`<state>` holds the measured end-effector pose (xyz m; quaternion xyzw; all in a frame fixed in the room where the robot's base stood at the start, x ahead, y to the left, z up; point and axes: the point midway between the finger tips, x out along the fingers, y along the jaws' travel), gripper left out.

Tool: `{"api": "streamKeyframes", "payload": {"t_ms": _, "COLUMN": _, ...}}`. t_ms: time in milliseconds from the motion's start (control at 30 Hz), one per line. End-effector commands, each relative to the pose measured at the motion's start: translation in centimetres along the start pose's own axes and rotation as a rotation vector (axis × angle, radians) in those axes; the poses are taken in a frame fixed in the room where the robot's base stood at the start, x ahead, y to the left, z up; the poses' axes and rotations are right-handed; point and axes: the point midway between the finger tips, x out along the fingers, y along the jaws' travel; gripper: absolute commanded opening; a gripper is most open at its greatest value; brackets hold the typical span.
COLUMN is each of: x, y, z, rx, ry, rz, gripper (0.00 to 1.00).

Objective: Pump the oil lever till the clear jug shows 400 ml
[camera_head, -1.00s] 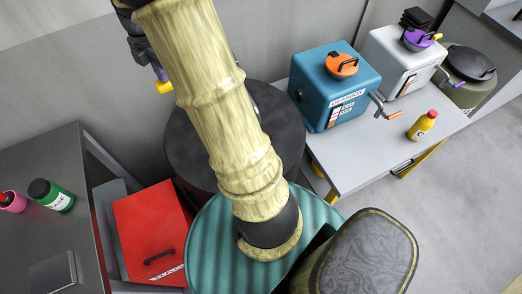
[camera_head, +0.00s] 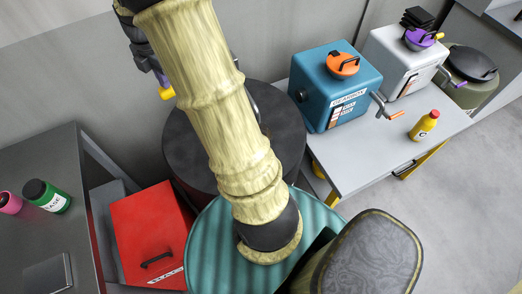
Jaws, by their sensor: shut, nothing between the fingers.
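My gripper (camera_head: 157,72) shows in part at the upper left, dark and small behind my pale yellow arm. It is shut, with nothing seen between its fingers. A yellow knob (camera_head: 166,93) is right at its tip; I cannot tell whether it is the oil lever's end or whether they touch. A large black drum (camera_head: 185,140) stands below and right of the gripper, partly hidden by my arm. A curved grey metal part (camera_head: 249,95) shows at its top, behind the arm. I cannot make out the clear jug or its level.
A grey table (camera_head: 365,165) at the right holds a blue box (camera_head: 325,100), a white box (camera_head: 385,65) and a yellow bottle (camera_head: 424,125). A red box (camera_head: 150,225) stands at the lower left. A dark bench (camera_head: 50,165) holds a green bottle (camera_head: 55,200). Floor at the right is clear.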

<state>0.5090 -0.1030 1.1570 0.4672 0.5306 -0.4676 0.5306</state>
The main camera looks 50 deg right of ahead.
Motion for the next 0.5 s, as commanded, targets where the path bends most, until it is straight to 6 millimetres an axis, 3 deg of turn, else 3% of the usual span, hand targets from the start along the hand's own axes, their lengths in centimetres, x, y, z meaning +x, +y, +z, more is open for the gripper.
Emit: {"api": "streamKeyframes", "payload": {"t_ms": 500, "x": -4.1, "y": 0.0, "z": 0.0, "rx": -0.001, "ry": 0.000, "rz": 0.000, "gripper": 0.00}}
